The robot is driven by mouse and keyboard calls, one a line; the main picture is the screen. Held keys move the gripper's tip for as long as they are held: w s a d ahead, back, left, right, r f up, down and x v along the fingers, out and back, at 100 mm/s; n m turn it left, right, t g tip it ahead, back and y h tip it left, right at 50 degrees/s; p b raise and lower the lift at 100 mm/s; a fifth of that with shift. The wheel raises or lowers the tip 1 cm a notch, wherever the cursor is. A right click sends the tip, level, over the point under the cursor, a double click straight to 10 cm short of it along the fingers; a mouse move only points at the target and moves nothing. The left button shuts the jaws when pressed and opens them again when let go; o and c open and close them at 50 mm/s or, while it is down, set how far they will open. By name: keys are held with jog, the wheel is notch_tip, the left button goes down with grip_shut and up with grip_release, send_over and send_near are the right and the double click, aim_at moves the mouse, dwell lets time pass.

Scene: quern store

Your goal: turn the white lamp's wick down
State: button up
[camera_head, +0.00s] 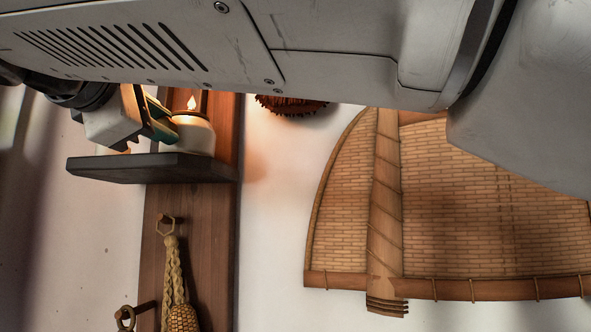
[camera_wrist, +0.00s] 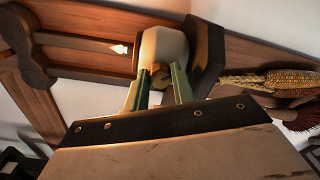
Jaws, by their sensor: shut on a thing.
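The white lamp (camera_head: 198,136) stands on a small dark shelf (camera_head: 150,169) at the left of the head view, with a lit flame (camera_head: 192,102) above it. In the wrist view the lamp (camera_wrist: 165,46) lies sideways in the picture, its flame (camera_wrist: 120,49) pointing left. A small brownish wick knob (camera_wrist: 160,77) is on the side of the lamp facing me. My gripper (camera_wrist: 159,80) has its two green fingers on either side of this knob and is shut on it. In the head view my gripper (camera_head: 167,128) reaches the lamp from the left; the knob is hidden there.
The shelf is fixed to a wooden post (camera_head: 190,225). A braided corn bunch (camera_head: 176,285) hangs from a peg below the shelf. A large woven winnowing basket (camera_head: 440,210) is on the wall at the right. My arm covers the top of the head view.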

jog(key=m, duration=0.6)
jog(key=shift+f, duration=0.1)
jog(key=shift+m, duration=0.3)
dwell(0.4)
jog(key=o, duration=1)
jog(key=s, duration=0.8)
jog(key=shift+a, duration=0.25)
